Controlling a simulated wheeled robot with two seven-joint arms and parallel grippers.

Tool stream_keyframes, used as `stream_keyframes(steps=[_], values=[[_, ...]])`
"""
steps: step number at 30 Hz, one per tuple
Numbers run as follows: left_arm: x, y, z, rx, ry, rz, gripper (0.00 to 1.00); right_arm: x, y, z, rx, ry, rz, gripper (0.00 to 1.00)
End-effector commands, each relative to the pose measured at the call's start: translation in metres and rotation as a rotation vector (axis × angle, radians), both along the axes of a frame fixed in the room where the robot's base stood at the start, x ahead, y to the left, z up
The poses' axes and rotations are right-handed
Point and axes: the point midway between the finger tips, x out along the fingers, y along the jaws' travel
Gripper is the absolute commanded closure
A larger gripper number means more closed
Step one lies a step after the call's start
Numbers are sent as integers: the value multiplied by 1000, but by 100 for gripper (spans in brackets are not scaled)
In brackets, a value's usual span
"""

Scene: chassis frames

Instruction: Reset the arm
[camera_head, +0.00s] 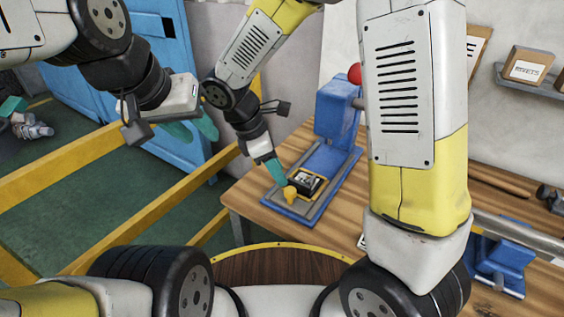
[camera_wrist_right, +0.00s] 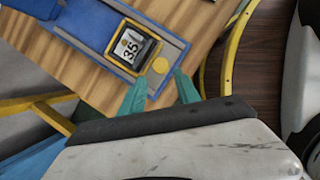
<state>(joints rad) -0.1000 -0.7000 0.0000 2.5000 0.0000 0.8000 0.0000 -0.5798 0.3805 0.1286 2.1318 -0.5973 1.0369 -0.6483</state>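My right gripper (camera_head: 277,171) is over the front of a blue bench device (camera_head: 325,160). In the right wrist view, my right gripper's teal fingers (camera_wrist_right: 160,84) are spread apart with nothing between them. A small yellow knob (camera_wrist_right: 160,65) lies just beyond the fingertips; it also shows in the head view (camera_head: 290,192). Beside it is a yellow-framed black box (camera_wrist_right: 132,45) with a white display reading about 35. My left gripper (camera_head: 195,130) hangs in the air at the left, its teal fingers apart and empty.
The device stands on a wooden table (camera_head: 240,195), with a red ball (camera_head: 355,74) at its upper part. Yellow rails (camera_head: 100,150) and a blue cabinet (camera_head: 160,45) are on the left. A blue vise-like tool (camera_head: 505,265) is at right. A shelf holds boxes (camera_head: 528,68).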

Motion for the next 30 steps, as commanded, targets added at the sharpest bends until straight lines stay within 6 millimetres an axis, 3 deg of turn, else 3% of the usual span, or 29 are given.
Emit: stream_keyframes(steps=[11,15,22,30], values=[[0,0,0,0,0,0,64,-1,1,5,0,0,-2,61],[0,0,0,0,0,0,64,-1,-7,14,32,-22,-62,61],[0,0,0,0,0,0,64,-12,-48,60,209,-140,-405,61],[0,0,0,0,0,0,64,-40,-95,110,469,-293,-879,61]])
